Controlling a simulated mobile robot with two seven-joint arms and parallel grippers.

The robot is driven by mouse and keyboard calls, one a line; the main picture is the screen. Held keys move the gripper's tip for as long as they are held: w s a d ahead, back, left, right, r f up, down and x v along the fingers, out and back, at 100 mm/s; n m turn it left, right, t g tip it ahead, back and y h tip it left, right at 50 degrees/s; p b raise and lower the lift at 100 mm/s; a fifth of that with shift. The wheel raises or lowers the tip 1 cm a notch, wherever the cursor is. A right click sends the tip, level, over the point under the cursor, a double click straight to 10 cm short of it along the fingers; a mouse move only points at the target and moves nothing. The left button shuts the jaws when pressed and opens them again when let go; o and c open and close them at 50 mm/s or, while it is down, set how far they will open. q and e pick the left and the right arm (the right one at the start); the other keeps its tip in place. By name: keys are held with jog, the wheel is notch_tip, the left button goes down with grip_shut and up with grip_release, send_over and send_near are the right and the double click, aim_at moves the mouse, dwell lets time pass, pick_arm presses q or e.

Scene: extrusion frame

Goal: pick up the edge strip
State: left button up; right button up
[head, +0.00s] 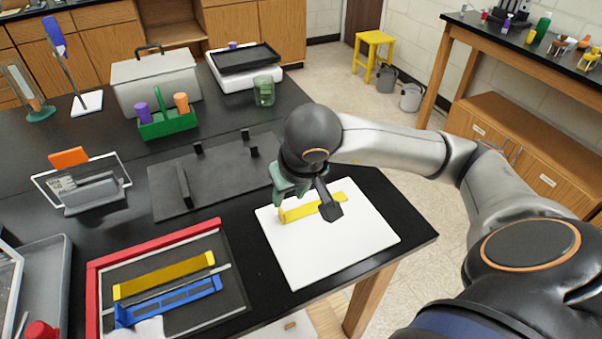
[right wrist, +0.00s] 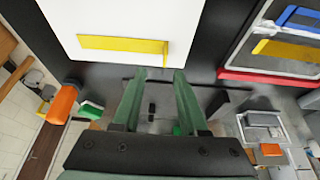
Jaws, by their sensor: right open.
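A yellow strip (head: 310,208) with a short upturned tab at one end lies on a white board (head: 345,245). It also shows in the right wrist view (right wrist: 115,43), its tabbed end nearest the fingertips. I take it for the edge strip. My right gripper (head: 285,196) is over the white board at the strip's left end, and my wrist hides part of the strip. In the right wrist view its two green fingers (right wrist: 155,76) are apart with nothing between them. I cannot tell whether they touch the strip. My left gripper is not in view.
A red-edged tray (head: 160,241) at the front left holds another yellow strip (head: 165,275) and a blue strip (head: 170,301). A dark plate (head: 215,180) with upright posts lies behind. A green caddy (head: 168,124) and a grey case (head: 155,82) stand further back.

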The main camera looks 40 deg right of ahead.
aim_at(281, 209)
jog(key=x, duration=0.5)
jog(key=p+x, duration=0.1)
jog(key=x, duration=0.2)
jog(key=shift+a, duration=0.45)
jog(key=shift+r, duration=0.1)
grip_shut()
